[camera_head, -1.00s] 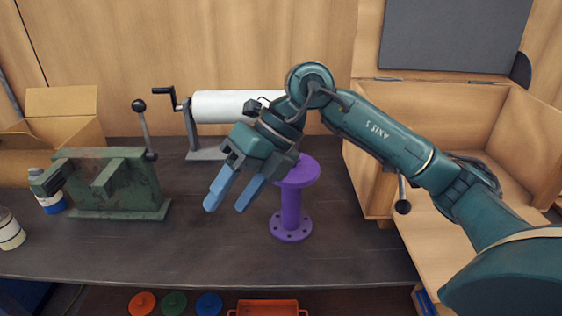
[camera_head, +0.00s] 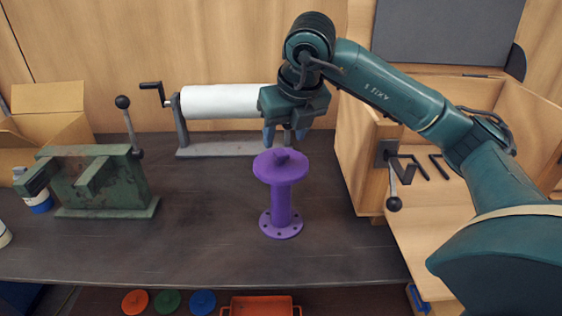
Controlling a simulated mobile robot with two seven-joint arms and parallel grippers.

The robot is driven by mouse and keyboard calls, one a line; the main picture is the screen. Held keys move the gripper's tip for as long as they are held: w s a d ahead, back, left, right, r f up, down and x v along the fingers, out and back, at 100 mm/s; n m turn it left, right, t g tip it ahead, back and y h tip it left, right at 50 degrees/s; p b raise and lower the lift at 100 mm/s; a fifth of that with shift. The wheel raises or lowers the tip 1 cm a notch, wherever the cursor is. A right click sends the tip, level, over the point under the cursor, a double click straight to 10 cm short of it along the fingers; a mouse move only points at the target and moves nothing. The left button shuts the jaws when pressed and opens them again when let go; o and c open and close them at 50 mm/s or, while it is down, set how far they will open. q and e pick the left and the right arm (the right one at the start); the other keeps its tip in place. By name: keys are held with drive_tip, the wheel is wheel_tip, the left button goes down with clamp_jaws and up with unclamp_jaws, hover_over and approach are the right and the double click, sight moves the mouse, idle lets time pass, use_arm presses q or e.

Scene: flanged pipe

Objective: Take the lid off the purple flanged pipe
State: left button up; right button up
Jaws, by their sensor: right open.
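The purple flanged pipe (camera_head: 281,208) stands upright on the dark workbench, its holed lower flange flat on the top. The purple lid (camera_head: 280,167) sits on its upper end and has a small raised knob (camera_head: 281,155) in the middle. My right gripper (camera_head: 285,138) points down above and just behind the lid. Its blue fingers are apart, one on each side above the knob, and hold nothing. Whether the fingertips touch the lid cannot be told. My left gripper is not in view.
A green machine with a lever (camera_head: 100,180) stands at the left. A white roll (camera_head: 226,101) on a stand is behind the pipe. A wooden cabinet (camera_head: 358,165) with a handle is close at the right. The bench front is clear.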

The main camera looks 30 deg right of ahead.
sight(281, 153)
drive_tip(key=p+x, duration=0.1)
drive_tip(key=x, duration=0.4)
drive_tip(key=shift+f, duration=0.2)
drive_tip(key=c, duration=1.1)
